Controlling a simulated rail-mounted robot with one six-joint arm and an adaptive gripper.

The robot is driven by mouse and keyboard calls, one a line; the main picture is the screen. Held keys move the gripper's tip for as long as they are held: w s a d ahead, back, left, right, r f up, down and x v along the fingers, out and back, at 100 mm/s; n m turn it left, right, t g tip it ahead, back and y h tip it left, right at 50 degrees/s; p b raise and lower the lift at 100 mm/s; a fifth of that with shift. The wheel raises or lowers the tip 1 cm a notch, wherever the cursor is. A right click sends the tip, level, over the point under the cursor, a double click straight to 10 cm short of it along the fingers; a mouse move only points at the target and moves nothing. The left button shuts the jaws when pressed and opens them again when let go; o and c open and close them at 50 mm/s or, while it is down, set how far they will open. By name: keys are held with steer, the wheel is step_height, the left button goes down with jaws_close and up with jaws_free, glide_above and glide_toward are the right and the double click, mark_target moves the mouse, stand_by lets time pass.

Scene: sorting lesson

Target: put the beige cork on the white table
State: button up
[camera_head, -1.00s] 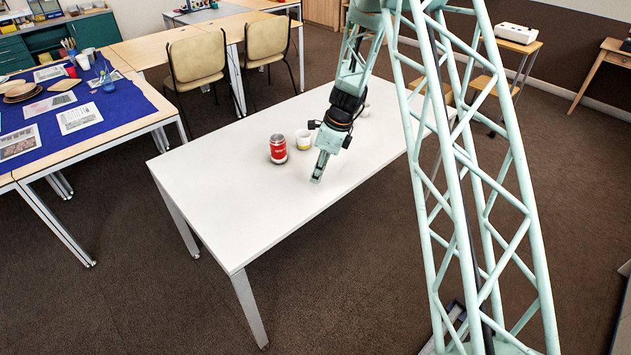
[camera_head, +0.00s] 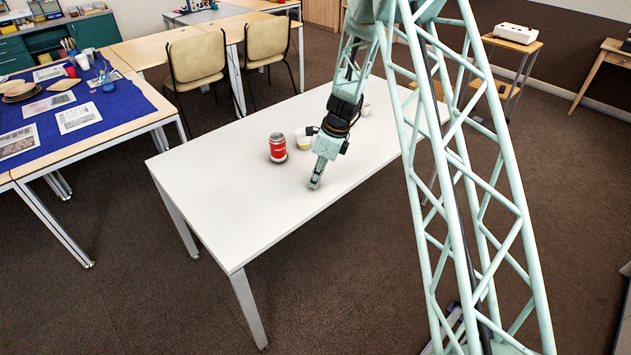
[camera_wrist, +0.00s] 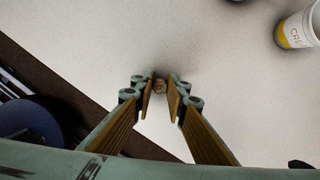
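The white table (camera_head: 235,205) stands in the middle of the head view, and its light top fills most of the wrist view (camera_wrist: 90,30). My gripper (camera_head: 314,186) points down at the table's right-front part, its tips at or just above the top. In the wrist view my gripper (camera_wrist: 160,87) has its two fingers close together around a small brown-beige cork (camera_wrist: 160,87). The fingers look shut on the cork, mostly hiding its sides. I cannot tell whether the cork touches the table. In the head view the cork is hidden by the fingertips.
A red can (camera_head: 278,149) and a white-and-yellow cup (camera_head: 303,139) stand behind my gripper to the left; the cup also shows in the wrist view (camera_wrist: 299,29). A small white cup (camera_head: 366,108) stands farther back. The table's left and front parts are clear.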

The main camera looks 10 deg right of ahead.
steer(key=shift+f, duration=0.1)
stand_by(0.3)
steer(key=o, duration=0.6)
steer(key=p+v, duration=0.2)
steer(key=v, duration=1)
steer(key=shift+p, duration=0.4)
steer(key=shift+a+r, duration=0.1)
steer(key=shift+r, duration=0.2)
